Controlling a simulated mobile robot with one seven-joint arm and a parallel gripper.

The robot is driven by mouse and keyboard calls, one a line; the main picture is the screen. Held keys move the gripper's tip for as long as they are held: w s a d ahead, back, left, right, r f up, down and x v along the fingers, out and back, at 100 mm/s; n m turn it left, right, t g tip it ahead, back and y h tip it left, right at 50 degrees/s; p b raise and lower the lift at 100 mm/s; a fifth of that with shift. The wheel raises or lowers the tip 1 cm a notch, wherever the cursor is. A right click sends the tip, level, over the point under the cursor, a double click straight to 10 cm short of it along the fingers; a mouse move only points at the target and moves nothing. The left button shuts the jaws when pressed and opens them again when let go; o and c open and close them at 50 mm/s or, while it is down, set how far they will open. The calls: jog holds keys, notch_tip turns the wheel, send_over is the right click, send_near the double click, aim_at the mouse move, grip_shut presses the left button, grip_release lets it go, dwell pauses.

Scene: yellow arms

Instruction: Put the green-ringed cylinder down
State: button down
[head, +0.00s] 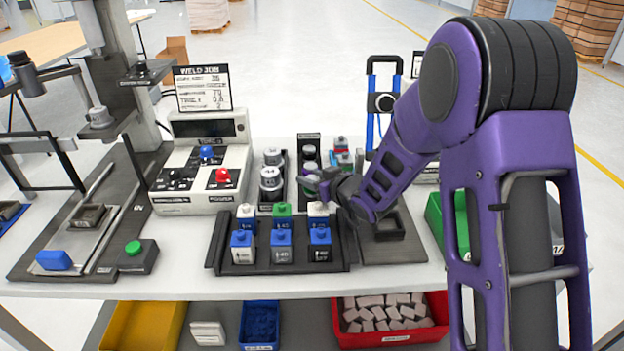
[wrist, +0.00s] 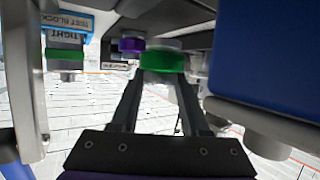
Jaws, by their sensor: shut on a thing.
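My gripper (wrist: 163,80) is shut on the green-ringed cylinder (wrist: 163,62); in the wrist view its green band and pale body show between the fingertips.
A dark tray of blue-, green- and white-topped blocks (head: 282,238) stands just in front. Left are a rack of grey cylinders (head: 271,178) and a control box (head: 203,165). Right is a dark, empty square holder (head: 390,226). In the wrist view, a purple-ringed cylinder (wrist: 132,43) is close by.

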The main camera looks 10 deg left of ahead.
jog(key=shift+c, duration=2)
grip_release()
jog(key=shift+s+f, duration=0.25)
jog(key=shift+f, duration=0.45)
jog(key=shift+r, duration=0.1)
jog(key=shift+r+p, duration=0.3)
jog(key=shift+p, duration=0.1)
jog(key=v, duration=0.4)
jog(key=p+v, duration=0.1)
jog(key=v, duration=0.3)
jog(key=r+v, duration=0.1)
jog(key=v, duration=0.3)
jog(key=shift+w, duration=0.25)
